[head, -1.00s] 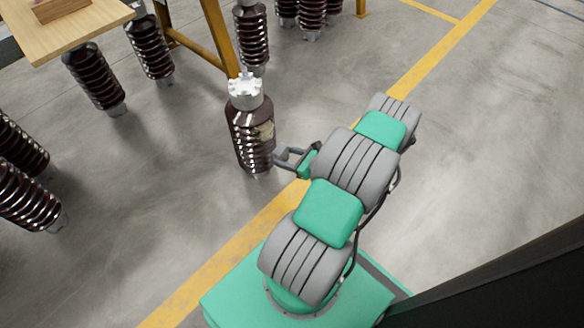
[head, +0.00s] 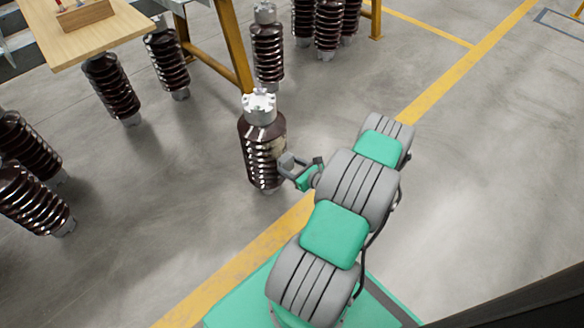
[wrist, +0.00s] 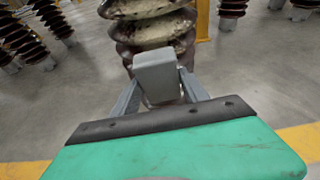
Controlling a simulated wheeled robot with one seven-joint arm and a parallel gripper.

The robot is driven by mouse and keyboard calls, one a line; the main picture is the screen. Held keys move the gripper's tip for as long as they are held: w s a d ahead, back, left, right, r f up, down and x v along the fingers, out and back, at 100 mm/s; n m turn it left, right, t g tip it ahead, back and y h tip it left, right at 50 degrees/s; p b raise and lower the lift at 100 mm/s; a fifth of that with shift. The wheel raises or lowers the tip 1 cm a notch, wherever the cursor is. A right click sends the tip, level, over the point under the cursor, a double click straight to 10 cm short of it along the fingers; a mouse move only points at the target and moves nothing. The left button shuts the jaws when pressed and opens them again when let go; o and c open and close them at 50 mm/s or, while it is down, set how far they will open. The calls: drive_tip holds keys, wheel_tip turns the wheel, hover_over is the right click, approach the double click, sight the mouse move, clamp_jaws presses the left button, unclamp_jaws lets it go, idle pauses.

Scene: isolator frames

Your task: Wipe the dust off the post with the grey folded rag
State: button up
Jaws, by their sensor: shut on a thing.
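The post (head: 258,150) is a dark brown ribbed insulator with a pale metal cap, standing upright on the floor. Pale dust (head: 279,147) lies on its right side in the head view, and pale dust (wrist: 152,32) covers the nearest ribs in the wrist view. My gripper (head: 293,166) is at the post's lower right side. It is shut on the grey folded rag (wrist: 158,74), a small block between the fingers. The rag is just in front of the ribs, below much of the visible dust; I cannot tell whether it touches them.
Another brown insulator (head: 267,50) stands behind the post, beside a yellow-legged frame (head: 232,45). More insulators stand at the left, near a wooden tabletop (head: 100,35). A yellow floor line (head: 240,255) runs past the post.

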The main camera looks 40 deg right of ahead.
sight(288, 159)
drive_tip(key=shift+w, duration=0.9)
idle(0.3)
wheel_tip(288, 159, up, 11)
drive_tip(key=p, duration=0.8)
drive_tip(key=shift+f, duration=0.1)
wheel_tip(288, 159, down, 4)
drive_tip(key=b, duration=0.3)
drive_tip(key=shift+f, duration=0.1)
wheel_tip(288, 159, down, 7)
drive_tip(key=b, duration=0.6)
drive_tip(key=shift+s, duration=0.1)
drive_tip(key=r+p, duration=0.8)
drive_tip(key=r, duration=0.3)
drive_tip(key=shift+w+r+p, duration=0.1)
drive_tip(key=shift+w+p, duration=0.1)
drive_tip(key=shift+p, duration=0.1)
drive_tip(key=f+b, duration=0.6)
drive_tip(key=f, duration=0.1)
drive_tip(key=shift+s+f, duration=0.2)
drive_tip(key=shift+f, duration=0.1)
wheel_tip(288, 159, down, 3)
drive_tip(key=b, duration=0.3)
drive_tip(key=shift+w+f, duration=0.15)
drive_tip(key=shift+f, duration=0.05)
wheel_tip(288, 159, up, 4)
drive_tip(key=p, duration=0.3)
drive_tip(key=shift+r, duration=0.1)
